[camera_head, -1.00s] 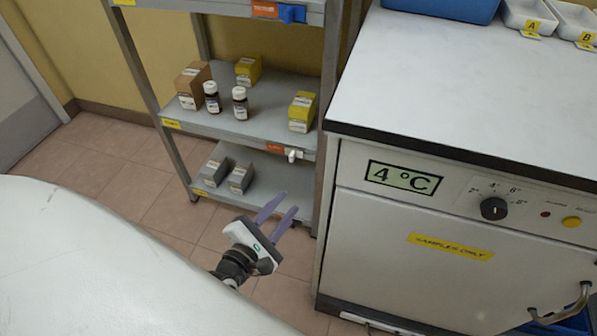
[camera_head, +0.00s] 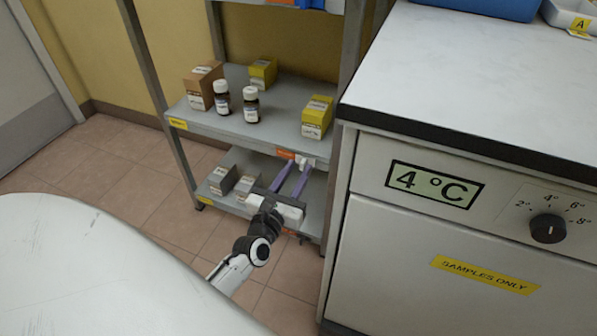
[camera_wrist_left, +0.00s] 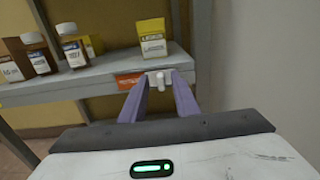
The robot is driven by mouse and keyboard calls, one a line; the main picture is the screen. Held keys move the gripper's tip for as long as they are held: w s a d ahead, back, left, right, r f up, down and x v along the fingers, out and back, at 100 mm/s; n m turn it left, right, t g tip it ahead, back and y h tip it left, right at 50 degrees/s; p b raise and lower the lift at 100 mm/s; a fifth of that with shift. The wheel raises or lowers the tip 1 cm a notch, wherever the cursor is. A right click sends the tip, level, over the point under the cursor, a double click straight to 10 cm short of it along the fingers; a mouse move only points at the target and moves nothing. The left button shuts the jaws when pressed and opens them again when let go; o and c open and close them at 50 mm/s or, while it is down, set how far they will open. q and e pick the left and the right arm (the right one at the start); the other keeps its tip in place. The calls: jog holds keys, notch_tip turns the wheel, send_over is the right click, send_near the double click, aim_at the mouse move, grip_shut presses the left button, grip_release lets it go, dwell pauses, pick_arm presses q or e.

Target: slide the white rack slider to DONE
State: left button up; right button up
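The white rack slider (camera_head: 303,161) sits on the front edge of the rack's middle shelf, near its right end, just right of an orange label (camera_head: 285,154). A yellow label (camera_head: 178,124) is at the left end of that edge; its lettering is too small to read. My left gripper (camera_head: 298,168) is open, its purple fingers pointing at the slider. In the left wrist view the slider (camera_wrist_left: 158,79) shows between the fingertips, one on each side; I cannot tell whether they touch it. My right gripper is not in view.
Two bottles (camera_head: 221,98) and several boxes (camera_head: 317,117) stand on the middle shelf (camera_head: 275,110). Grey boxes (camera_head: 223,179) stand on the lower shelf. A rack post and the white cabinet (camera_head: 430,240) with a 4 °C display are close on the right.

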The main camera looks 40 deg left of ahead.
pick_arm(q)
jog(key=shift+w+a, duration=0.15)
jog(key=shift+w, duration=0.4)
grip_shut()
dwell(1.1)
